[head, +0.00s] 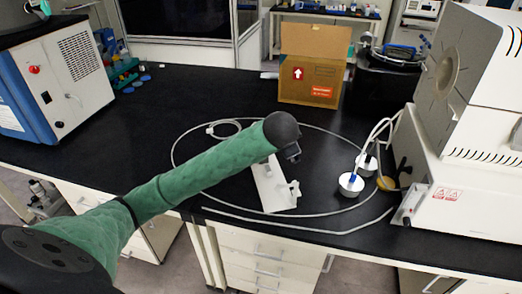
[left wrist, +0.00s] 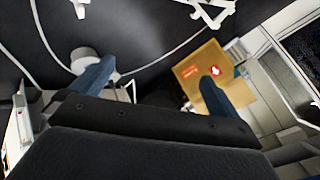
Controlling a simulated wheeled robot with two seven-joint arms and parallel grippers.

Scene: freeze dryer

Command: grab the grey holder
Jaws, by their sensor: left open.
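The grey holder (head: 268,186), a pale, nearly white piece with a long flat part and small prongs at its near right end, lies on the black bench inside a loop of cable. My left arm's dark wrist hangs above its far end and covers part of it in the head view. In the left wrist view, a pale pronged piece at the top edge (left wrist: 208,14) looks like the holder, partly cut off. My left gripper (left wrist: 156,72) is open, with its two blue fingers wide apart and nothing between them. My right gripper is not in view.
A cardboard box (head: 312,85) stands behind. Two white round pieces with cables, one in front (head: 351,185), sit to the right of the holder, beside a large white machine (head: 460,170). A blue-white machine (head: 60,85) stands at left. The bench's middle left is clear.

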